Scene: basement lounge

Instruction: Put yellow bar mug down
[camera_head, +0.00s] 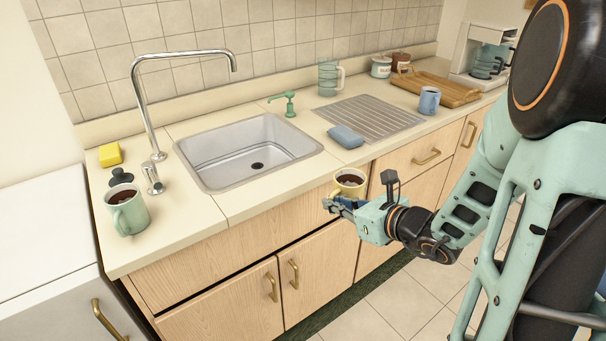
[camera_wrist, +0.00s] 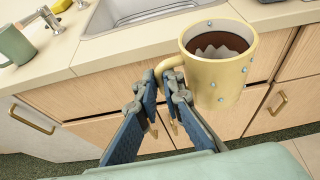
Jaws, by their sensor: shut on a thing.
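The yellow bar mug (camera_head: 349,182) is upright with dark liquid in it, in front of the counter's front edge. In the wrist view the mug (camera_wrist: 222,82) is pale yellow with small light dots, and its handle points left. My gripper (camera_head: 334,204) is shut on the handle. In the wrist view the gripper (camera_wrist: 167,82) has both fingertips at the handle, and the mug body is just right of them. The counter (camera_head: 277,191) is behind the mug, with cabinet doors below.
A sink (camera_head: 245,155) with a tall faucet (camera_head: 146,100) is set in the counter. A green mug (camera_head: 128,212) stands at the left.

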